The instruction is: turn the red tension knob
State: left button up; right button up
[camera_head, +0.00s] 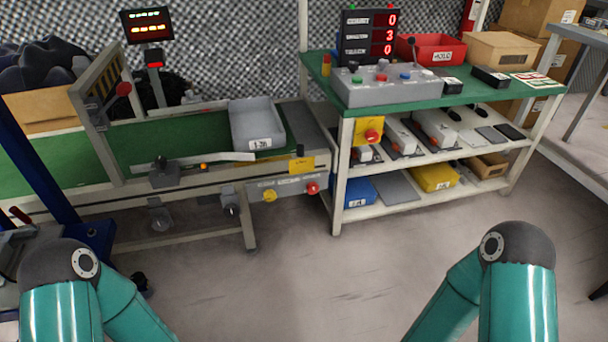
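Several round red controls show in the head view, and I cannot tell which one is the tension knob. One red knob (123,89) sits on the upright frame over the conveyor at the left. Another red knob (313,188) is on the grey box at the conveyor's right end, near a yellow knob (269,195). Only teal and dark links of my two arms show at the bottom left and bottom right. Both grippers are out of view, and nothing of mine touches these controls.
The green conveyor (160,145) carries a grey bin (257,124). The workbench (450,95) holds a button console (385,85), a red bin (433,52) and a counter display (369,37). A blue post (40,165) stands at the left. The floor (330,270) ahead is clear.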

aim_at(313, 187)
jog(key=i, duration=1)
jog(key=z, duration=0.2)
